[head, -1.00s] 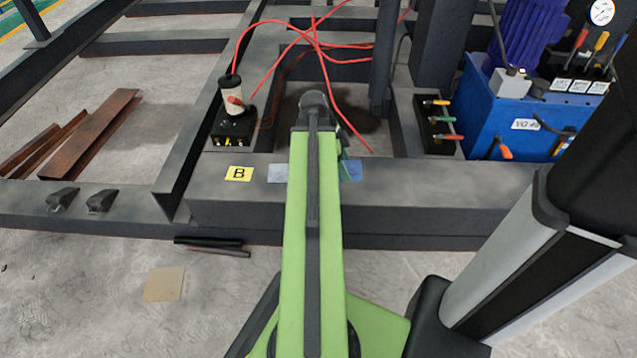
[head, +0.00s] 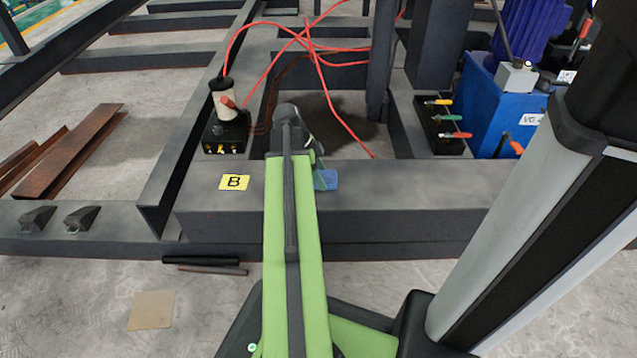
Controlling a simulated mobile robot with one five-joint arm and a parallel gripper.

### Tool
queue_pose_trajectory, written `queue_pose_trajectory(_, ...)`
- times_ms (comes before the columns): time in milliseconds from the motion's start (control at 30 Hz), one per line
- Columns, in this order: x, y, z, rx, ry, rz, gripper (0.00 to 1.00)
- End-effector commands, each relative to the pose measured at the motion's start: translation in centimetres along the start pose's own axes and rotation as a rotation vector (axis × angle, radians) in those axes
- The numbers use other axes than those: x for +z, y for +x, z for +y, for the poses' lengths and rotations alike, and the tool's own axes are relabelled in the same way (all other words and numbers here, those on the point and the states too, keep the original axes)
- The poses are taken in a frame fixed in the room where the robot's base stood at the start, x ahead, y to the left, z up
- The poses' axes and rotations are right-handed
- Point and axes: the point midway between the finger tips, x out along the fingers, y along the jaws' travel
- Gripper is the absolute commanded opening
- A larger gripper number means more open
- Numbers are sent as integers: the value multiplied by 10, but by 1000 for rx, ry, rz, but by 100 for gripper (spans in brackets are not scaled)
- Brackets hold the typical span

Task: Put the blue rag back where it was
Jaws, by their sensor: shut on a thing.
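The blue rag (head: 327,180) shows as a small blue patch just right of my arm, over the top of the dark steel beam (head: 400,190). My gripper (head: 319,165) is at the far end of my green arm and mostly hidden behind it. It is shut on the blue rag. The arm hides part of the rag, and I cannot tell whether the rag touches the beam. A yellow label marked B (head: 234,182) lies on the beam, left of the arm.
A black box with a white cylinder (head: 226,105) and red hoses (head: 325,85) stands behind the label. A dark valve block (head: 440,125) and a blue machine (head: 500,105) are at the right. A cardboard piece (head: 152,310) and dark bars (head: 205,264) lie on the floor.

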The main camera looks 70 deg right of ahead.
Motion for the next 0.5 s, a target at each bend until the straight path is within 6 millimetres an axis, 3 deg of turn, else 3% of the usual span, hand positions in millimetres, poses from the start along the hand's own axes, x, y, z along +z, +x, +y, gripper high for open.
queue_pose_trajectory(333, 0, 5, -1, 1, 2, 0, 24)
queue_pose_trajectory(367, 0, 4, -1, 1, 2, 0, 59)
queue_pose_trajectory(500, -1, 3, -1, 1, 2, 0, 77)
